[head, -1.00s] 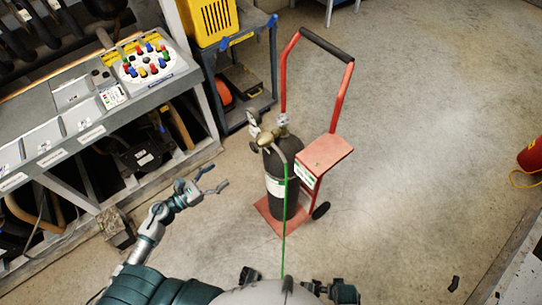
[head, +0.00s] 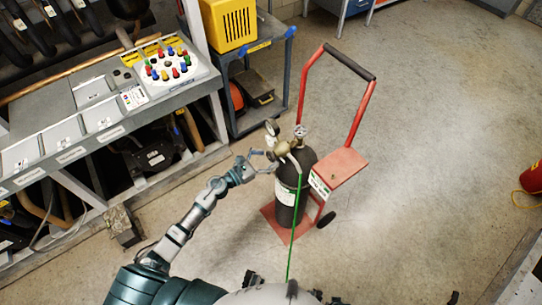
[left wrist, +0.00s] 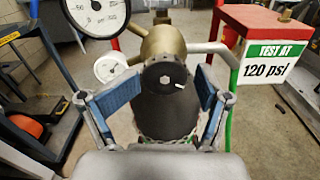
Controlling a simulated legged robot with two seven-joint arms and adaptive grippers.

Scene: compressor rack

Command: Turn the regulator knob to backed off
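The regulator knob (left wrist: 165,80) is a black disc with a short white mark on its right side. It faces the left wrist camera on the front of the brass regulator body (left wrist: 162,42). The regulator also shows in the head view (head: 283,147), on top of the dark gas cylinder (head: 296,184). My left gripper (head: 264,161) is open just left of the regulator. In the left wrist view its blue-padded fingers (left wrist: 166,92) stand apart on either side of the knob, with gaps. My right gripper cannot be made out.
Two gauges, a large one (left wrist: 97,12) and a small one (left wrist: 110,67), sit left of the regulator. A green hose (head: 295,230) hangs down in front. The cylinder stands on a red hand cart (head: 345,167).

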